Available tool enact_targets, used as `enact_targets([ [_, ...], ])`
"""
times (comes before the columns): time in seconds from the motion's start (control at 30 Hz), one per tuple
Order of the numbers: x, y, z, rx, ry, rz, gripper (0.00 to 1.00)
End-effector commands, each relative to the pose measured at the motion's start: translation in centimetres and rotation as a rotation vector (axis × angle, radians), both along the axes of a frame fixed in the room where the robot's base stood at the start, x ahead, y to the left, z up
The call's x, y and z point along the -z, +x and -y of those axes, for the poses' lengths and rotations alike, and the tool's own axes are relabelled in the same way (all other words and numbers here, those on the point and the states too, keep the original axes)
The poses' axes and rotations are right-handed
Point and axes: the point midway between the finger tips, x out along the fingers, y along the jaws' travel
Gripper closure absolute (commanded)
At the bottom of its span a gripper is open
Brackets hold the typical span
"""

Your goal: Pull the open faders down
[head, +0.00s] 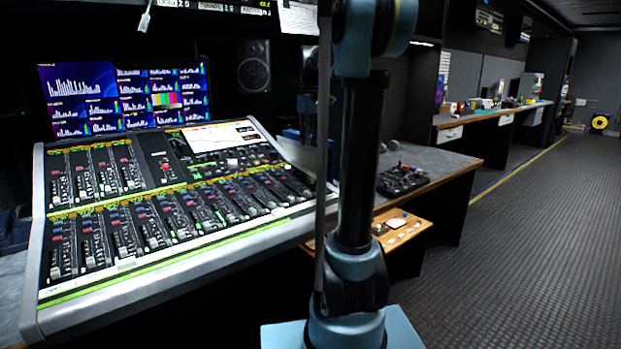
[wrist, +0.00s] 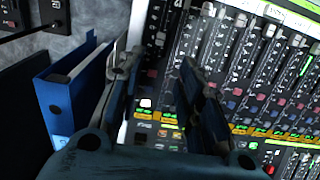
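The mixing console (head: 175,258) fills the left of the head view, with an upper fader bank (head: 95,172) and a longer lower fader bank (head: 150,228). Fader caps sit at differing heights, but individual positions are too small to tell reliably. In the wrist view, the console is tilted; several pale fader caps (wrist: 269,30) show at upper right, above blue and red buttons. My gripper (wrist: 156,65) is open over the console's edge, its fingers apart with nothing visible between them. Its right finger hides part of a fader strip. The head view does not show my gripper.
A blue binder (wrist: 70,95) stands left of my gripper in the wrist view. In the head view, multiview screens (head: 125,98) stand behind the console, and a desk (head: 435,160) with a black control panel (head: 403,179) is to its right. The floor at right is clear.

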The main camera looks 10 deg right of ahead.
Motion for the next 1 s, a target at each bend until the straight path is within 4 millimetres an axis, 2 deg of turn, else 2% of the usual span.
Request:
enact_targets([
  [0.3,5.5,0.0,0.0,0.001,0.0,0.0,0.67],
  [0.7,11.9,0.0,0.0,0.001,0.0,0.0,0.67],
  [1.0,14.3,-0.1,0.0,0.001,0.0,0.0,0.67],
])
